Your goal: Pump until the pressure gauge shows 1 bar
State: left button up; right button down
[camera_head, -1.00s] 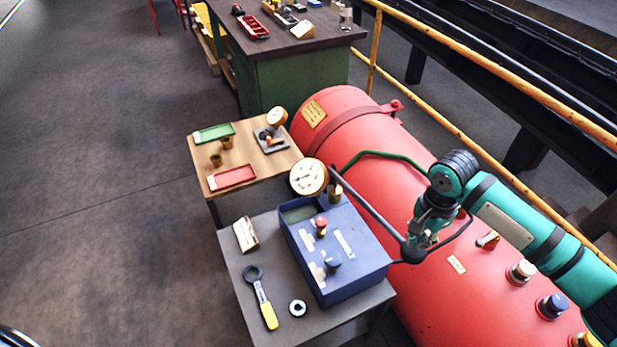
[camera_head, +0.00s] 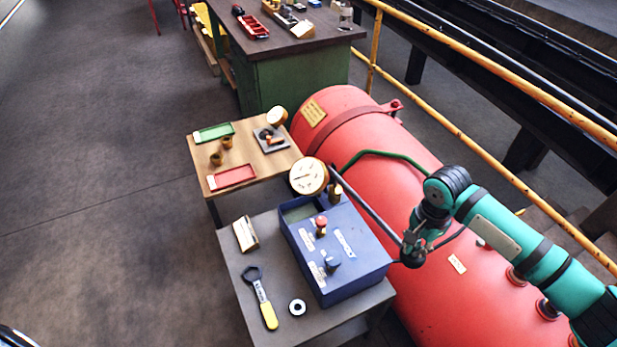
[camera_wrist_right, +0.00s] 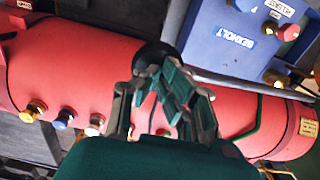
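The blue test pump box (camera_head: 345,286) stands on the near grey table, with a red knob (camera_head: 321,222) and a blue knob (camera_head: 333,264) on top. The round pressure gauge (camera_head: 309,177) rises at its far end; its dial faces me, but I cannot read the value. The dark pump lever (camera_head: 368,205) runs from the far end of the box down to the right. My right gripper (camera_head: 412,250) is at its free end. In the right wrist view the fingers (camera_wrist_right: 165,80) close around the lever's black grip (camera_wrist_right: 155,53). My left gripper is out of view.
The red boiler (camera_head: 440,290) lies right beside the box, under my right arm. A wrench (camera_head: 260,298), a ring (camera_head: 297,307) and a small sign (camera_head: 245,234) lie on the grey table. A wooden table (camera_head: 245,157) with trays stands behind. A yellow railing (camera_head: 480,78) runs behind the boiler.

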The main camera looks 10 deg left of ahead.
notch_tip(320, 180, down, 13)
jog(key=b, duration=0.4)
notch_tip(320, 180, up, 15)
jog(key=p, duration=1.7)
jog(key=shift+a+r, duration=0.1)
jog(key=shift+r, duration=0.1)
jog(key=shift+r+b, duration=0.6)
jog(key=shift+w+r, duration=0.1)
